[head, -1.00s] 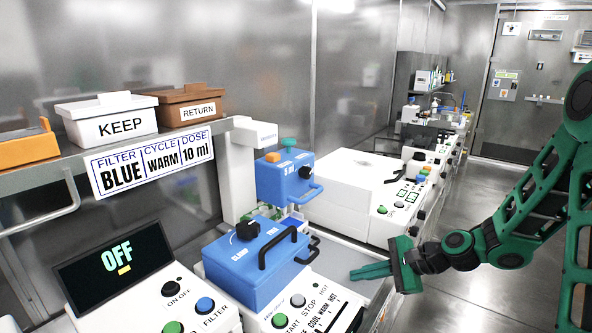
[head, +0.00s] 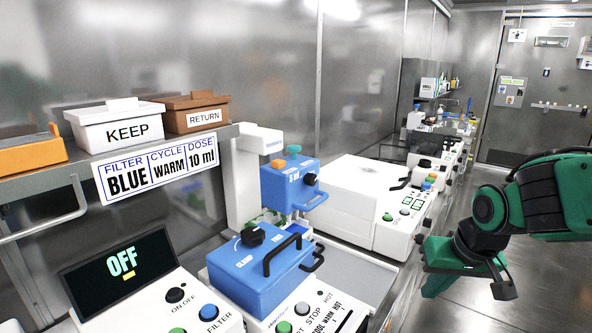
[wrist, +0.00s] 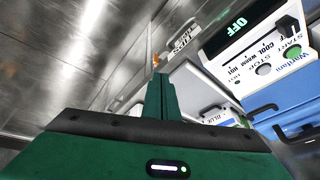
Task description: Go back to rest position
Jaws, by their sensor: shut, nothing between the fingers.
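My gripper (head: 505,274) is in the right part of the head view, over the aisle floor and to the right of the bench machines.
A blue-lidded machine (head: 258,272), a white machine (head: 352,196) and an OFF display (head: 122,263) stand along the bench at left. A KEEP box (head: 115,127) and a RETURN box (head: 196,113) sit on the shelf. The aisle floor (head: 455,185) is open.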

